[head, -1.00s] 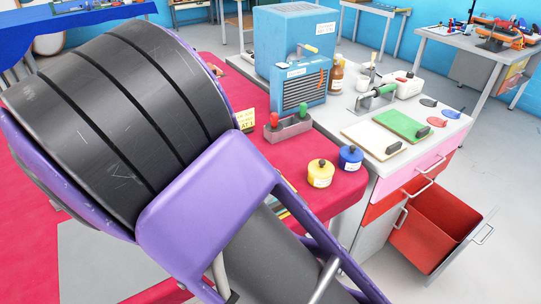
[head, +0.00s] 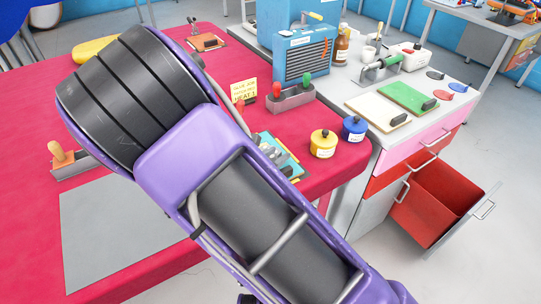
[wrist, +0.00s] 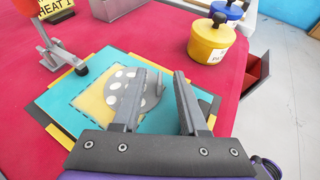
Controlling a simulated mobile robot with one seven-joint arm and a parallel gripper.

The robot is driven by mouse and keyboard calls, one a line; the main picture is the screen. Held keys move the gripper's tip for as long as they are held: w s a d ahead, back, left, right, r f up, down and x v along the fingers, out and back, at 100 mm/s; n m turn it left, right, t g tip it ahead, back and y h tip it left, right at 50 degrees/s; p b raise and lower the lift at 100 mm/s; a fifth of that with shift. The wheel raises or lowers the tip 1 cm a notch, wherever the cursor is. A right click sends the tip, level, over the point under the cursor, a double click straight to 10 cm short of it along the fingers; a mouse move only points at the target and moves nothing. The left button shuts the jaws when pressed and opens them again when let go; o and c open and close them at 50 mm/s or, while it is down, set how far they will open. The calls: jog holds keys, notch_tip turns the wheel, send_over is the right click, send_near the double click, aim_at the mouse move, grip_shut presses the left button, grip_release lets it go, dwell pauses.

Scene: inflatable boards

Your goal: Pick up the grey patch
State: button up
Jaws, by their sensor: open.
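The grey patch (wrist: 119,88) is a round grey piece with white dots and a small upright tab. It lies on a yellow square on a teal board (wrist: 58,103), seen in the wrist view. My gripper (wrist: 163,74) is open, its two fingers above the board, with the tab showing between them. The left finger hides part of the patch. I cannot tell whether the fingers touch anything. In the head view the board (head: 294,171) is partly covered by my arm, and the patch cannot be made out.
A toggle clamp (wrist: 60,52) stands at the board's left edge. A yellow pot (head: 323,144) and a blue pot (head: 354,128) stand beyond the board. A yellow sign (head: 244,91) and a grey block with red and green knobs (head: 291,96) are behind. An open red drawer (head: 432,205) is at right.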

grip_shut()
jog(key=shift+r, duration=0.1)
